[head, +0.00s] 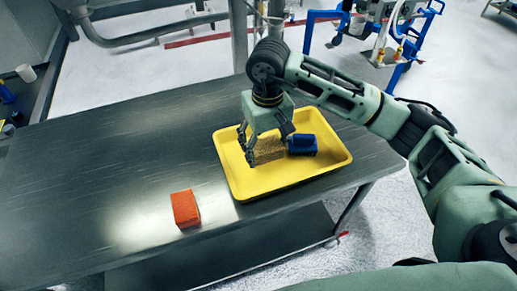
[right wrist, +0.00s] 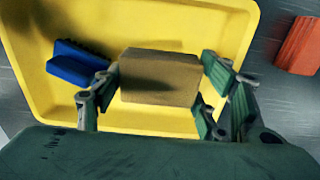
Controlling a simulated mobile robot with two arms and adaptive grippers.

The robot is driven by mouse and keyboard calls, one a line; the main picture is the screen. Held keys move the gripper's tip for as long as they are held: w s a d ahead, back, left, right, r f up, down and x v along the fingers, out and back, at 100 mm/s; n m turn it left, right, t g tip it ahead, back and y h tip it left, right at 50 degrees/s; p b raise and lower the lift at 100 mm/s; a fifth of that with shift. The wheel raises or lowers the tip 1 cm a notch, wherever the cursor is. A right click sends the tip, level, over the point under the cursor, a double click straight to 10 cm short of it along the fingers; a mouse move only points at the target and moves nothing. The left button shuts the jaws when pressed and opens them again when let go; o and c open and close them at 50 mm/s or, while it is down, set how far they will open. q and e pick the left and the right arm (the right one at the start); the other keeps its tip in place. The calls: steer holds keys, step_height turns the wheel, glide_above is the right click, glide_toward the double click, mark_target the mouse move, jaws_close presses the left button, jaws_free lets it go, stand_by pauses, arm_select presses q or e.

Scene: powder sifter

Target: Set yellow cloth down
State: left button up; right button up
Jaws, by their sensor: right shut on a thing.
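A tan-yellow block-shaped cloth or sponge (head: 268,153) is between the fingers of my right gripper (head: 269,148), inside the outline of the yellow tray (head: 245,191). In the right wrist view the tan block (right wrist: 160,77) sits between both fingers of the right gripper (right wrist: 160,98), which is shut on it. I cannot tell whether its underside touches the tray floor. My left gripper is not in view.
A blue brush-like block (head: 302,145) lies in the tray just right of the tan block. An orange block (head: 185,209) lies on the dark metal table (head: 110,175), left of the tray. The table's left part is mostly clear.

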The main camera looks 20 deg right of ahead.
mark_target(257, 145)
steer(key=shift+w+a+f+p, duration=0.15)
steer(key=shift+w+a+f, duration=0.3)
steer(key=shift+w, duration=0.15)
steer(key=shift+w+a+f+p, duration=0.15)
steer(key=shift+w+a+f, duration=0.25)
steer(key=shift+w, duration=0.15)
steer(key=shift+f, duration=0.3)
step_height(257, 145, down, 2)
steer(key=shift+f+p, duration=0.25)
steer(key=shift+p, duration=0.55)
steer(key=shift+f, duration=0.45)
steer(key=shift+f+b, duration=0.25)
steer(key=shift+b, duration=0.05)
steer(key=o, duration=0.8)
steer(key=shift+r, duration=0.1)
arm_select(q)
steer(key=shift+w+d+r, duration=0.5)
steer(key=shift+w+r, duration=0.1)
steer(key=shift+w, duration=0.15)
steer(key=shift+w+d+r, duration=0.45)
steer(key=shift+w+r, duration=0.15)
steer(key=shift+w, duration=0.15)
arm_select(e)
steer(key=o, duration=0.3)
steer(key=shift+o, duration=0.2)
